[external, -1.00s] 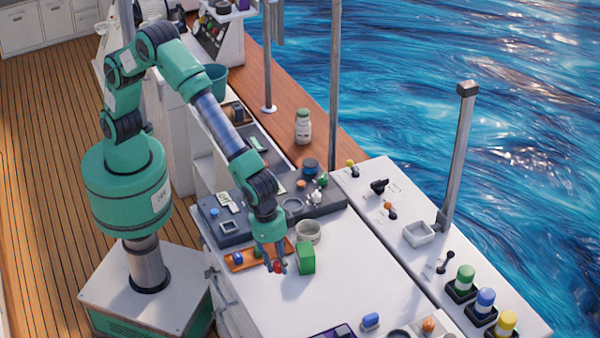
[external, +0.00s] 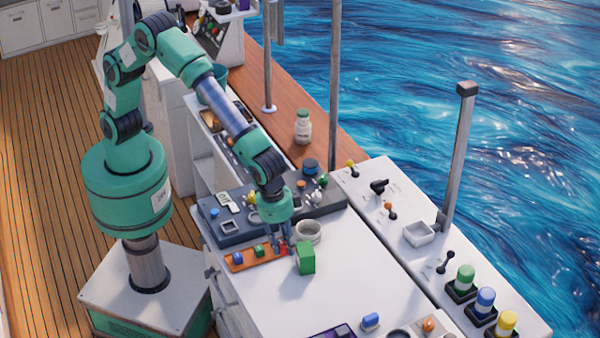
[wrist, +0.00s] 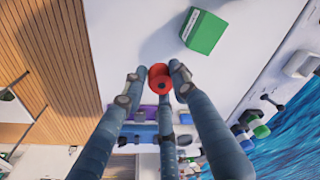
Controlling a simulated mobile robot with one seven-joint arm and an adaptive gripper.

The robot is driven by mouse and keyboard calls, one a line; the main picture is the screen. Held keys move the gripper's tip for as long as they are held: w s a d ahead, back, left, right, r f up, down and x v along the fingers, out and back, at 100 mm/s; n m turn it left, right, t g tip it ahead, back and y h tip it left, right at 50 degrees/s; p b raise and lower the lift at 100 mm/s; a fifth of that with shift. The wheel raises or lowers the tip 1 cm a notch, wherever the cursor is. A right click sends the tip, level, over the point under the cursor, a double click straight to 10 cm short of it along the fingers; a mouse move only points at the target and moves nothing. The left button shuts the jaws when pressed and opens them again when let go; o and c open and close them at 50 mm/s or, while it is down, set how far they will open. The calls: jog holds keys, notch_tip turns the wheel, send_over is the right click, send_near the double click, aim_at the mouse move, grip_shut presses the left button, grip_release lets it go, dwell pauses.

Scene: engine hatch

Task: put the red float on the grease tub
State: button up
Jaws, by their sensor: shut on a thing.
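The red float (external: 283,247) is between the fingertips of my gripper (external: 281,246), which is shut on it. It also shows in the wrist view (wrist: 159,78), with a finger on each side. The float appears raised near the right end of the orange tray (external: 232,267); its exact height is hard to tell. A round, pale, open-topped tub (external: 308,232) stands just right of my gripper on the white top. It may be the grease tub, but I cannot read a label.
A green block (external: 306,258) stands close to the right of my gripper, in front of the pale tub. A blue piece (external: 237,257) and a green piece (external: 259,251) lie in the tray. A dark panel (external: 236,238) lies behind. The white top's middle is clear.

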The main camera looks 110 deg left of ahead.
jog(key=w+a+n, duration=0.2)
jog(key=a+n, duration=0.2)
jog(key=a, duration=1.9)
jog(key=s+a+n+y, duration=0.1)
jog(key=s+a+n, duration=0.15)
jog(key=a, duration=1.05)
jog(key=s+a+n, duration=0.2)
jog(key=s+a, duration=0.2)
jog(key=a, duration=0.9)
jog(key=s+a+n+g+p, duration=0.15)
jog(key=s+a+n, duration=0.75)
jog(key=s+a, duration=2.15)
notch_tip(320, 180, down, 8)
jog(key=shift+w+a+r, duration=0.2)
jog(key=shift+a+r, duration=0.05)
jog(key=shift+a, duration=0.15)
jog(key=shift+m, duration=0.25)
jog(key=b, duration=0.2)
send_over(304, 111)
jog(key=shift+s+d+f, duration=0.1)
jog(key=shift+d+f, duration=0.05)
jog(key=shift+f, duration=0.6)
jog(key=shift+f, duration=1.75)
